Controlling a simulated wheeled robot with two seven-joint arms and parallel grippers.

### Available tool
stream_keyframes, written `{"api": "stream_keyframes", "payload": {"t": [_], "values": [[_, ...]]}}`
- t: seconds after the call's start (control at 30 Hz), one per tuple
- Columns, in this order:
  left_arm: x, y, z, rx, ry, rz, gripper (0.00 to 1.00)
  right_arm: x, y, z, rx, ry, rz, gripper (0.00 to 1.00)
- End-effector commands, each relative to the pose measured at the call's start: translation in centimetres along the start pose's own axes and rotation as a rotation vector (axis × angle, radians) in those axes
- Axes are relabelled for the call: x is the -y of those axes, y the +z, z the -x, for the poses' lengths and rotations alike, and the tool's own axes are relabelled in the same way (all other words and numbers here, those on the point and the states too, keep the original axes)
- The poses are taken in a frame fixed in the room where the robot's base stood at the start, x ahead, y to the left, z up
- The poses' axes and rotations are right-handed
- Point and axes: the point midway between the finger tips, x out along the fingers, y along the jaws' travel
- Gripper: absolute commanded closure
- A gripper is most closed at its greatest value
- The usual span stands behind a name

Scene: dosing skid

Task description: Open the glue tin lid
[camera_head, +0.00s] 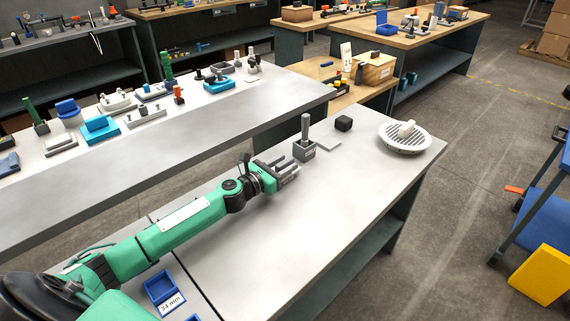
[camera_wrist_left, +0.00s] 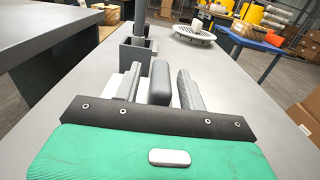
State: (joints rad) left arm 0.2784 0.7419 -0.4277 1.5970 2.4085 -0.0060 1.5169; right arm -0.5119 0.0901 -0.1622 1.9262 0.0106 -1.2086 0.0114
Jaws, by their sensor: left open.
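I cannot pick out a glue tin or its lid for certain in either view. My left gripper (camera_head: 287,171) is over the near steel table (camera_head: 300,225), open, its fingers pointing toward the far end. In the left wrist view, a grey rounded bar (camera_wrist_left: 160,82) shows between its two fingers; I cannot tell whether it is part of the gripper. A grey square holder (camera_head: 304,152) with an upright grey post (camera_head: 305,127) stands just beyond the fingertips, apart from them. The holder also shows ahead in the left wrist view (camera_wrist_left: 137,54). My right gripper is not in view.
Beyond the holder are a flat white plate (camera_head: 328,143), a black block (camera_head: 343,123) and a round slotted white dish (camera_head: 405,143) with a white piece on it. A blue tray (camera_head: 160,286) labelled 34 mm lies beside my arm. The table's right front is clear.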

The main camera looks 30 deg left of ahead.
Motion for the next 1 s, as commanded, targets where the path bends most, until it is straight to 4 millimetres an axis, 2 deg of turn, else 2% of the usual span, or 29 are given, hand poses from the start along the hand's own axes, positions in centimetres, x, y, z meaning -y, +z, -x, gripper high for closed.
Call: {"api": "stream_keyframes", "payload": {"t": [0.4, 0.6, 1.0], "values": [[-0.02, 0.02, -0.61, 0.000, 0.000, -0.001, 0.59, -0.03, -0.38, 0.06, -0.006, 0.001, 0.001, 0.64], [-0.02, 0.03, -0.60, 0.000, 0.000, -0.001, 0.98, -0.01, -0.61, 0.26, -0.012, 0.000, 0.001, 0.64], [-0.16, 0.25, -0.88, 0.000, 0.001, 0.013, 1.00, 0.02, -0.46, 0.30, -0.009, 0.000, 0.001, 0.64]]}}
